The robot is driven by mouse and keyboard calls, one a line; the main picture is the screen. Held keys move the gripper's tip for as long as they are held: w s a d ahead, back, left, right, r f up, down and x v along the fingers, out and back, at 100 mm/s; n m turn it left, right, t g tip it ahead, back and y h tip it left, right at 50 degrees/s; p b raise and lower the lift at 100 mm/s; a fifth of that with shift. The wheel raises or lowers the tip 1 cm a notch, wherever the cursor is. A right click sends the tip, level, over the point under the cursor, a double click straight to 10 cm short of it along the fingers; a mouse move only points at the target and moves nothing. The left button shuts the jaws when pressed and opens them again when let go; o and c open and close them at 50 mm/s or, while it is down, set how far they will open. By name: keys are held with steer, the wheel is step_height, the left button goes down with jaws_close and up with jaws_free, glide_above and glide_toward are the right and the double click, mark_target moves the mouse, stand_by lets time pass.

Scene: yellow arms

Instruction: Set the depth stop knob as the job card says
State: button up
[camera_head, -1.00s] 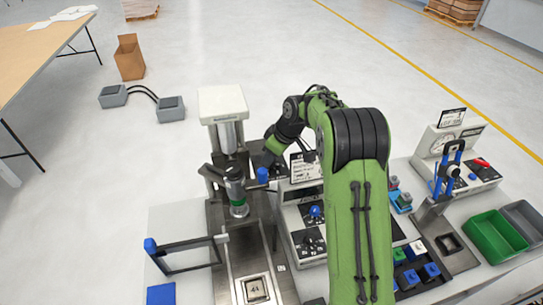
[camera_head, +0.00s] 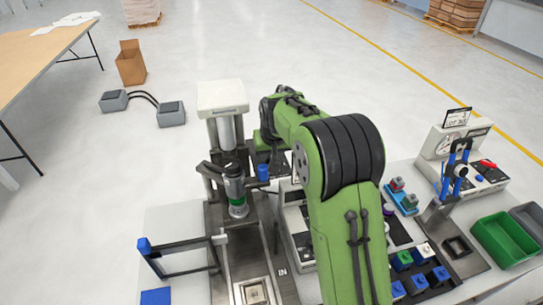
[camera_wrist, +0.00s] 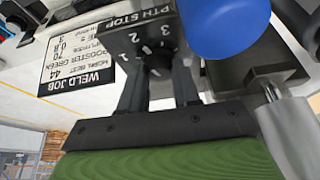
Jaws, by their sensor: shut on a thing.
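The dark depth stop knob (camera_wrist: 157,60) shows in the wrist view below a black "DEPTH STOP" label, with the numbers 1, 2 and 3 around it. My gripper (camera_wrist: 158,78) is shut on the knob, one finger on each side. The fingers hide part of the knob, and I cannot tell its exact setting. The white job card (camera_wrist: 82,62) stands beside it, upside down in this view, headed "WELD JOB"; its smaller lines are hard to read. In the head view my arm hides the gripper and the knob.
A large blue knob (camera_wrist: 224,24) sits close beside my gripper, and a metal cylinder (camera_wrist: 285,125) stands to the right. In the head view a white press (camera_head: 223,100) stands left of my arm.

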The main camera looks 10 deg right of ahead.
steer(key=m, duration=0.2)
steer(key=m+h, duration=0.1)
steer(key=m, duration=0.1)
steer(key=shift+a+h+p, duration=0.15)
steer(key=shift+h+p, duration=0.15)
steer(key=shift+w+m+g+h+p, duration=0.1)
steer(key=shift+m+g+h+p, duration=0.35)
steer(key=shift+m, duration=0.85)
steer(key=o, duration=1.1)
steer(key=shift+c, duration=0.2)
